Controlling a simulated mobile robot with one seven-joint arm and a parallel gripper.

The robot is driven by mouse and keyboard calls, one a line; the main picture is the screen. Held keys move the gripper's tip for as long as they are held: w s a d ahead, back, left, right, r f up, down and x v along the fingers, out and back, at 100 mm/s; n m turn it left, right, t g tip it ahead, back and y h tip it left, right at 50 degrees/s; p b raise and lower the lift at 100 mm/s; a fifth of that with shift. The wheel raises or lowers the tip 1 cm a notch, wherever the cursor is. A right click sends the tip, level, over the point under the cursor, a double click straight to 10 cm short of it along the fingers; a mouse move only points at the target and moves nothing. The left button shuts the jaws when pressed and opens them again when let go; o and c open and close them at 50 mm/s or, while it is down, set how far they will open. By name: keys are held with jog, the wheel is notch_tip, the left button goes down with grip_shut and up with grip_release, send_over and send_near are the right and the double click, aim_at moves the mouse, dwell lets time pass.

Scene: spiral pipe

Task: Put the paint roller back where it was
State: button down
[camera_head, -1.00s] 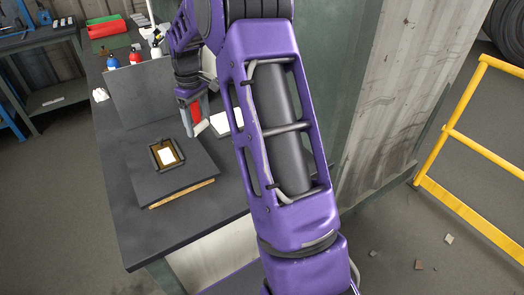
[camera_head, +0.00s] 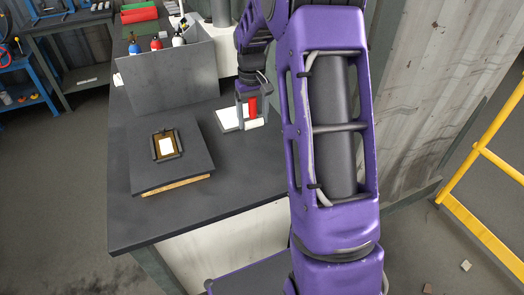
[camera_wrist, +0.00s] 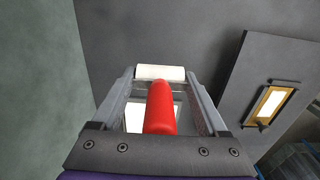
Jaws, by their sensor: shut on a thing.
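The paint roller has a red handle (camera_head: 253,108) and a white roller head (camera_head: 253,124). My gripper (camera_head: 252,122) is shut on it and points down at the table's right side, near the wall. In the wrist view the red handle (camera_wrist: 160,108) lies between the two grey fingers, with the white roller head (camera_wrist: 160,72) just past the fingertips. A flat white object (camera_head: 228,120) lies on the dark table just left of and partly behind the roller. I cannot tell whether the roller touches it or the table.
A dark board (camera_head: 185,178) with a small framed white-and-gold piece (camera_head: 166,146) lies left on the table (camera_head: 235,180). An upright grey panel (camera_head: 170,80) stands behind it, with several bottles (camera_head: 157,43) beyond. A pale corrugated wall (camera_head: 420,90) is on the right.

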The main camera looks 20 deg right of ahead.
aim_at(255, 152)
jog(key=shift+s+d+f, duration=0.1)
jog(key=shift+f, duration=0.25)
notch_tip(255, 152, down, 9)
jog(key=shift+f, duration=0.2)
jog(key=shift+b, duration=0.3)
jog(key=shift+f, duration=0.2)
grip_release()
notch_tip(255, 152, up, 12)
jog(key=shift+r+p, duration=0.2)
jog(key=shift+p, duration=0.2)
jog(key=shift+r, duration=0.1)
